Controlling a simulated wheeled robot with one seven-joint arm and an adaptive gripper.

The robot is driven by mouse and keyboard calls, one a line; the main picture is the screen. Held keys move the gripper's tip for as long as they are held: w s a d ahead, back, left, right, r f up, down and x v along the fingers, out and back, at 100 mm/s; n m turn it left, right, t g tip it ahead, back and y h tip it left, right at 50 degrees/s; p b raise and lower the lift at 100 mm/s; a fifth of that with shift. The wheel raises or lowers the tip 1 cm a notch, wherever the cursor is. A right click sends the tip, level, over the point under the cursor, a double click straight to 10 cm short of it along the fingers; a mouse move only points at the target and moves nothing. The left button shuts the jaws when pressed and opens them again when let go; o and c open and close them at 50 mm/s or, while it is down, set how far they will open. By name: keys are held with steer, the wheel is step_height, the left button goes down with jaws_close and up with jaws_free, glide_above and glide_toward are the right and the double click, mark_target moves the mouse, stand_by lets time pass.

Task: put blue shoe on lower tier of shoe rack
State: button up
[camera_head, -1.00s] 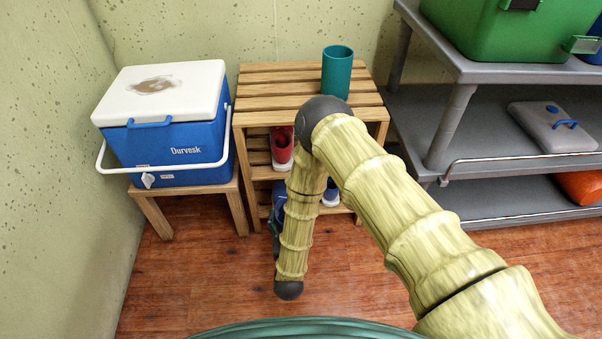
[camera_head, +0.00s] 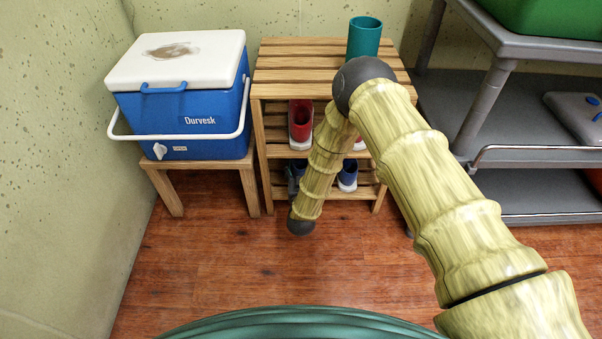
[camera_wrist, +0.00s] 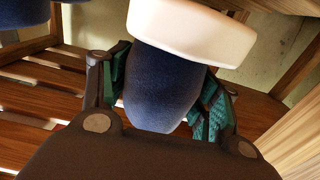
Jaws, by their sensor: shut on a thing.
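The shoe rack (camera_head: 266,136) is wooden with slatted tiers. My gripper (camera_wrist: 162,88) is shut on a blue shoe (camera_wrist: 160,85) with a thick white sole, which fills the middle of the wrist view. In the head view my arm hides most of the gripper and held shoe, at the left part of the lower tier. Another blue shoe (camera_head: 347,175) stands on the lower tier, right of my forearm. Slats show beside the held shoe in the wrist view; whether it touches them I cannot tell.
A red shoe (camera_head: 301,120) stands on the middle tier, with another partly hidden by my arm. A teal cup (camera_head: 364,38) stands on top. A blue cooler (camera_head: 183,110) on a wooden stand is left of the rack, a grey shelf (camera_head: 520,150) right. The floor in front is clear.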

steer(key=shift+w, duration=0.35)
steer(key=shift+w+f+b, duration=0.2)
steer(key=shift+f+b, duration=1.25)
steer(key=shift+f, duration=0.35)
steer(key=shift+f, duration=0.1)
steer(key=o, duration=1.3)
steer(key=shift+s+r+p, duration=0.2)
steer(key=shift+s+p, duration=0.1)
steer(key=shift+s, duration=0.1)
steer(key=shift+s+f+p, duration=0.1)
steer(key=shift+s+p, duration=2.55)
steer(key=shift+s, duration=3)
